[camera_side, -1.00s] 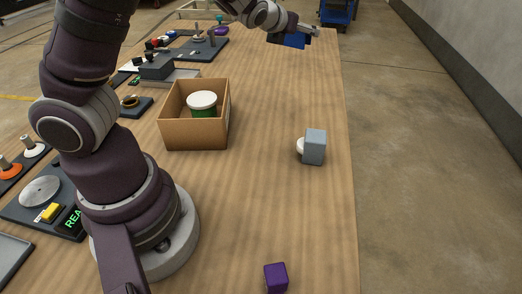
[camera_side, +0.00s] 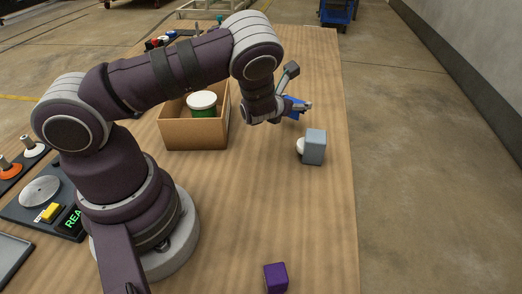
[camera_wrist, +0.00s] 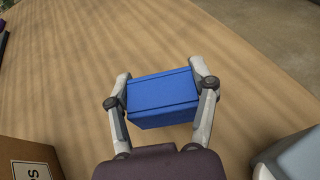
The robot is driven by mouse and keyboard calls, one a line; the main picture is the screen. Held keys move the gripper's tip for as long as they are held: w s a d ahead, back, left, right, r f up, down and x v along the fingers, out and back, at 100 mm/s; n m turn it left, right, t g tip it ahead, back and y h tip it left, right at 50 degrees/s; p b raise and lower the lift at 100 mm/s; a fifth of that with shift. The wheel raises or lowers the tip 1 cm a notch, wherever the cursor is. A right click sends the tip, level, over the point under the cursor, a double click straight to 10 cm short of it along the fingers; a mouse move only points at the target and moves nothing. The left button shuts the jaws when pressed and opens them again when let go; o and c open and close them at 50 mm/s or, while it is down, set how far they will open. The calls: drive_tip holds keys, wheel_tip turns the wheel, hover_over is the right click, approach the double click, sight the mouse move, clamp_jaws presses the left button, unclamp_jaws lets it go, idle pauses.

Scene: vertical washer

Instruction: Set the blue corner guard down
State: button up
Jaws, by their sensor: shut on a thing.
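The blue corner guard (camera_wrist: 160,97) is a blue block-like piece held between the two fingers of my gripper (camera_wrist: 160,98) in the wrist view. In the side view only part of the blue guard (camera_side: 294,105) shows behind my gripper (camera_side: 300,106). My gripper is shut on it above the wooden table (camera_side: 260,220), between the cardboard box and the grey block. The height of the guard above the table is hard to tell.
An open cardboard box (camera_side: 195,136) with a white-lidded green can (camera_side: 202,104) stands to the left of my gripper. A grey-blue block (camera_side: 315,147) with a white round thing (camera_side: 300,146) beside it stands near the right edge. A purple cube (camera_side: 276,278) lies in front.

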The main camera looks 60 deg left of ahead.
sight(292, 124)
drive_tip(key=shift+f, duration=1.9)
drive_tip(key=shift+f, duration=0.1)
drive_tip(key=o, duration=0.9)
drive_tip(key=shift+s, duration=0.15)
drive_tip(key=v, duration=1)
drive_tip(key=shift+s+d, duration=0.25)
drive_tip(key=shift+s, duration=0.05)
drive_tip(key=shift+s+d+r, duration=0.2)
drive_tip(key=shift+s+r, duration=0.25)
